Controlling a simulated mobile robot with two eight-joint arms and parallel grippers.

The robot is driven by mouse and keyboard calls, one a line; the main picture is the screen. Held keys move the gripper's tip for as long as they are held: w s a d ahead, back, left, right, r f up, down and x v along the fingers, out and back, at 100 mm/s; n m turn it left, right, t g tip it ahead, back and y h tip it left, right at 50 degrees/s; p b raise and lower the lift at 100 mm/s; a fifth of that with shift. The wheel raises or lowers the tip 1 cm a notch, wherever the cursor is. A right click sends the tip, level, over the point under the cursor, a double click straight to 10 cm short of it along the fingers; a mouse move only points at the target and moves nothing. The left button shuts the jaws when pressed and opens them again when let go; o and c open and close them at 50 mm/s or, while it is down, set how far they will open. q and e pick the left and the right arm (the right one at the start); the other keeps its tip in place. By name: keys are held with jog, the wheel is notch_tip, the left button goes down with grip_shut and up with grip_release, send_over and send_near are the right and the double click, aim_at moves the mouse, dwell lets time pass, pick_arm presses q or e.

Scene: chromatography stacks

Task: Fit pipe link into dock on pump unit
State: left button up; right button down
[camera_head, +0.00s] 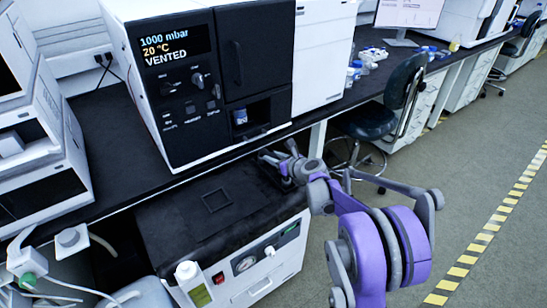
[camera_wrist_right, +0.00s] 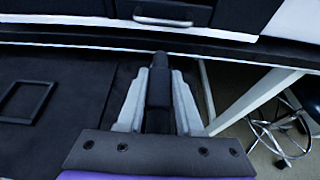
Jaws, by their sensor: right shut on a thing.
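The pump unit (camera_head: 272,262) is a white box with a black top, standing under the bench in the head view. A raised square frame on its top, which looks like the dock (camera_head: 216,201), appears empty; the frame also shows at the left of the right wrist view (camera_wrist_right: 24,101). My right gripper (camera_head: 284,166) is above the pump unit's back right corner, right of the frame. In the right wrist view its fingers (camera_wrist_right: 158,98) are shut on a dark cylindrical piece, the pipe link (camera_wrist_right: 159,86), which points forward.
The black bench (camera_head: 118,150) overhangs the back of the pump unit and carries a large instrument (camera_head: 190,85). A bench leg (camera_head: 317,138) and a stool (camera_head: 365,122) are on the right. A white bottle (camera_head: 188,275) and tubing are at the front left.

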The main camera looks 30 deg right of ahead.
jog(key=shift+f, duration=0.3)
jog(key=shift+c, duration=2.4)
grip_release()
jog(key=shift+s, duration=0.1)
jog(key=p+v, duration=0.1)
jog(key=v, duration=0.9)
jog(key=shift+s+r, duration=0.15)
jog(key=shift+s, duration=0.15)
